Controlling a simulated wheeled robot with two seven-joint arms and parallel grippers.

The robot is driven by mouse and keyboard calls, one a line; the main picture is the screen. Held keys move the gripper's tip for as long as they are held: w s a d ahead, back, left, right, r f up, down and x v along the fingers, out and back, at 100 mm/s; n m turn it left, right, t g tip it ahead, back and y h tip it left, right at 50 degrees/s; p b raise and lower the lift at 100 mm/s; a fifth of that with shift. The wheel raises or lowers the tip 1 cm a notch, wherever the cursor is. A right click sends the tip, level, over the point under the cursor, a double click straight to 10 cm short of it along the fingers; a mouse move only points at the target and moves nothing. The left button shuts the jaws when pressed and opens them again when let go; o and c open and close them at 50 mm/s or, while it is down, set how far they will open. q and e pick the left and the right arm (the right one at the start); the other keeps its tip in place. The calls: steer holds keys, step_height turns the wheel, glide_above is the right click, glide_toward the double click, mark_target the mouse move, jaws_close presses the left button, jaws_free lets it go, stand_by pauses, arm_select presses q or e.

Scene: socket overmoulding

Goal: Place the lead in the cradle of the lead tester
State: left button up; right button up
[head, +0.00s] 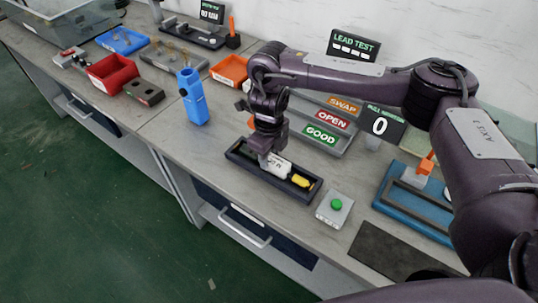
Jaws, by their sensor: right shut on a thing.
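My right gripper (266,158) reaches down over a long dark open tray (309,195) at the front of the bench and is shut on the lead. The lead (280,168) shows a white printed part and a yellow end (301,181), lying low within the tray walls. I cannot tell whether it rests on the tray floor, and the gripper hides its left end. A sign reading LEAD TEST (354,45) stands at the back, with SWAP, OPEN and GOOD (321,135) labels on grey bins behind the tray. My left gripper is not in view.
A grey box with a green button (335,206) stands right of the tray. A blue upright holder (193,97), orange bin (229,70) and red bin (111,74) stand left.

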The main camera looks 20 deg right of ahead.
steer(key=shift+f, duration=0.15)
steer(key=o, duration=1)
steer(key=shift+r, duration=0.55)
step_height(320, 180, up, 11)
steer(key=p, duration=0.1)
steer(key=shift+r, duration=0.15)
steer(key=shift+s, duration=0.1)
